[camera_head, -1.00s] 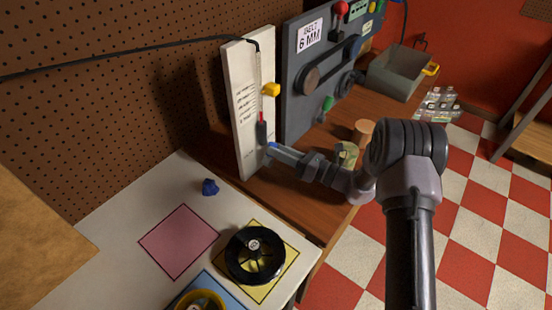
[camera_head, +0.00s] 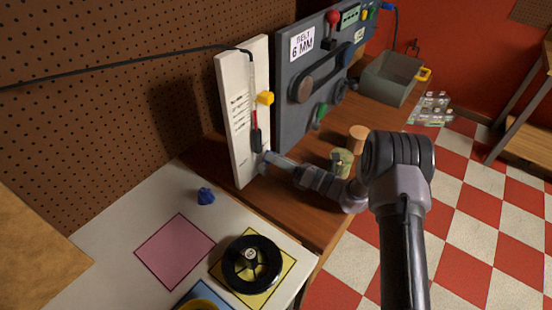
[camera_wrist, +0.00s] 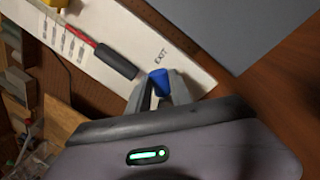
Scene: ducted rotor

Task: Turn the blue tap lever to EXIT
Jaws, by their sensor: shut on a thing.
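The blue tap lever (camera_wrist: 160,82) stands at the lower end of the white panel (camera_wrist: 185,72), close below the printed word EXIT (camera_wrist: 160,56). My gripper (camera_wrist: 160,93) is shut on the lever, with its grey fingers on both sides of the blue part. In the head view my gripper (camera_head: 266,160) is at the lower right edge of the white panel (camera_head: 238,120), and the fingers hide most of the lever. The lever's exact pointing direction is hard to tell.
A dark machine board (camera_head: 290,90) stands just behind. A tan cylinder (camera_head: 357,138) and a greenish can (camera_head: 342,160) stand near my arm.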

